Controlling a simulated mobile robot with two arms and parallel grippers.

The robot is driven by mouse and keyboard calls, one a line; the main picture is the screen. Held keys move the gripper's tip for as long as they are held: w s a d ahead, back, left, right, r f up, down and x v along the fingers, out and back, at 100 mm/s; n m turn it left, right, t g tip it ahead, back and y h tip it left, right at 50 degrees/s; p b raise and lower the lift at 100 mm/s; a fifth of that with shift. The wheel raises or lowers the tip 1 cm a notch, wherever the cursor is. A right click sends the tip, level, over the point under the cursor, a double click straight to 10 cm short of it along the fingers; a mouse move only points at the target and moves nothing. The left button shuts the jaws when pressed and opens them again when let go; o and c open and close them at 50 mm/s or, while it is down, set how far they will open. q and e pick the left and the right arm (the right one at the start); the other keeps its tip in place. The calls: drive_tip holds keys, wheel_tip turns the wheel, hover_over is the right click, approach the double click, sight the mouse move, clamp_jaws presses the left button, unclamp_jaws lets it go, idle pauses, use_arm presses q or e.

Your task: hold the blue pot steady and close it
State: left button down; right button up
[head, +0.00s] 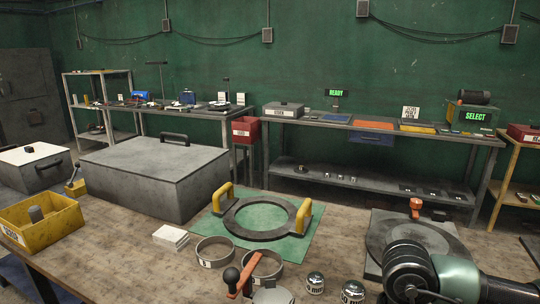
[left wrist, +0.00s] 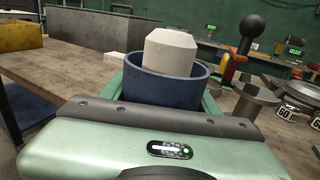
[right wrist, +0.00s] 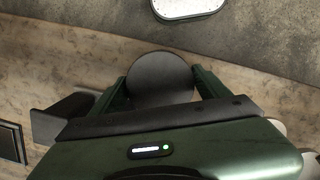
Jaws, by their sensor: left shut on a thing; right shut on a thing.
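A dark blue round pot (left wrist: 148,88) stands out in the left wrist view, with a pale faceted block (left wrist: 170,50) rising from its open top. My left gripper (left wrist: 165,95) is shut on the pot, its green fingers at either side. My right gripper (right wrist: 160,88) is shut on a dark grey round disc (right wrist: 160,75) in the right wrist view; whether this is the pot's lid I cannot tell. In the head view the pot and both gripper tips are out of sight; only part of my right arm shows at the lower right.
The wooden bench (head: 130,255) holds a grey lidded box (head: 155,180), a yellow bin (head: 40,222), a ring with yellow handles (head: 262,232) on a green mat, metal rings (head: 214,252), an orange lever (head: 240,280) and a round dark plate (head: 418,238). Clear bench lies at front left.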

use_arm(q)
drive_tip(key=d+m+g+h, duration=0.1)
drive_tip(key=d+m+h, duration=0.1)
drive_tip(key=d+h, duration=0.2)
drive_tip(key=s+d+f+m+g+h, duration=0.1)
drive_tip(key=d+m+h, duration=0.2)
drive_tip(key=d, duration=0.2)
drive_tip(key=s+d+f+m+g+h, duration=0.1)
drive_tip(key=d+m+g+h, duration=0.1)
drive_tip(key=d+m+h, duration=0.1)
drive_tip(key=shift+d+h, duration=0.8)
drive_tip(key=shift+d, duration=0.25)
drive_tip(key=shift+a, duration=0.1)
use_arm(e)
drive_tip(key=w+a+r+m, duration=0.1)
drive_tip(key=a+r+m, duration=0.3)
drive_tip(key=a, duration=0.4)
drive_tip(key=w+a+r+m+y, duration=0.1)
drive_tip(key=a+r+m, duration=0.3)
drive_tip(key=a, duration=0.5)
drive_tip(key=w+a+r+m+t, duration=0.1)
drive_tip(key=a+r+m, duration=0.3)
drive_tip(key=a+r, duration=0.3)
drive_tip(key=shift+w+a+r+m+y, duration=0.15)
drive_tip(key=shift+w+a+m+y, duration=0.15)
drive_tip(key=shift+a, duration=0.75)
